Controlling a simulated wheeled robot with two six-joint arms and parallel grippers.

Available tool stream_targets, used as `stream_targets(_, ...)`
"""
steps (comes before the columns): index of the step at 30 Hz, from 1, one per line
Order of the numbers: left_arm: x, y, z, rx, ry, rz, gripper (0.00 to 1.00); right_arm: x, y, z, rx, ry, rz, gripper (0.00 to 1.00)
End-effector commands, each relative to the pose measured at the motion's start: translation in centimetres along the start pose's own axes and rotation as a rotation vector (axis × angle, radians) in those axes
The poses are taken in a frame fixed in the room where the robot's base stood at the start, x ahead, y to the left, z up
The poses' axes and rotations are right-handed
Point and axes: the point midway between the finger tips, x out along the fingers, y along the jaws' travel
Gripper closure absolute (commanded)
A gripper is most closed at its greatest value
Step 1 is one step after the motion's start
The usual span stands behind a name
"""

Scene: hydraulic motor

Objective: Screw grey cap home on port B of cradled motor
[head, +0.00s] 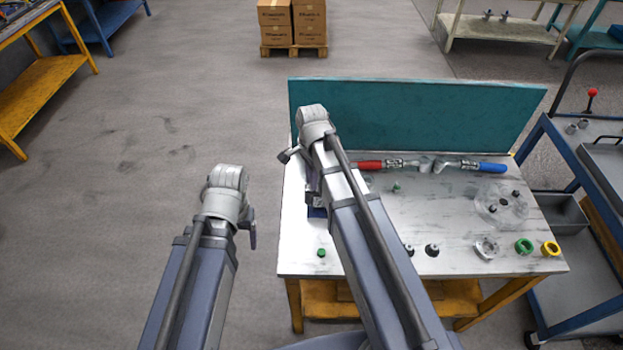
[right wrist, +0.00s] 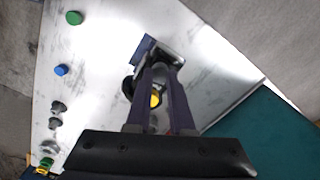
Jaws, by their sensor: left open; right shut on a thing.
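My right gripper (right wrist: 164,68) points down over the left part of the table, its fingers closed around a small grey piece, apparently the grey cap (right wrist: 172,62), mostly hidden by the fingers. Below it, the motor and its cradle show only in part: a blue part (right wrist: 143,46), a dark rounded part and a yellow part (right wrist: 155,100) between the fingers. In the head view my right arm covers most of the motor, leaving a dark blue edge (head: 317,212). Port B and the cap's seating cannot be made out. My left gripper (head: 252,232) is open and empty, left of the table.
A green cap (head: 321,252) lies at the table's front left, a blue cap (right wrist: 61,70) near it. Dark caps (head: 432,250) and grey, green and yellow rings (head: 551,249) line the front. A clear dish (head: 500,206) stands right.

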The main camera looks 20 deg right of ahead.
Motion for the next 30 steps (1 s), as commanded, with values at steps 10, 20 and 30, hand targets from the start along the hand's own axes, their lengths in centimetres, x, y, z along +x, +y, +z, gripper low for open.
stream_targets(10, 0.07, 0.01, 0.0, 0.0, 0.0, 0.0, 0.22, 0.07, 0.01, 0.0, 0.255, 0.0, 0.0, 1.0)
stream_targets(20, 0.09, 0.01, -0.01, 0.0, 0.0, 0.0, 0.22, 0.09, 0.02, 0.01, 0.322, 0.0, 0.0, 1.0)
stream_targets(30, 0.16, 0.02, -0.01, 0.0, 0.0, 0.0, 0.22, 0.16, 0.02, 0.01, 0.645, 0.0, 0.0, 1.0)
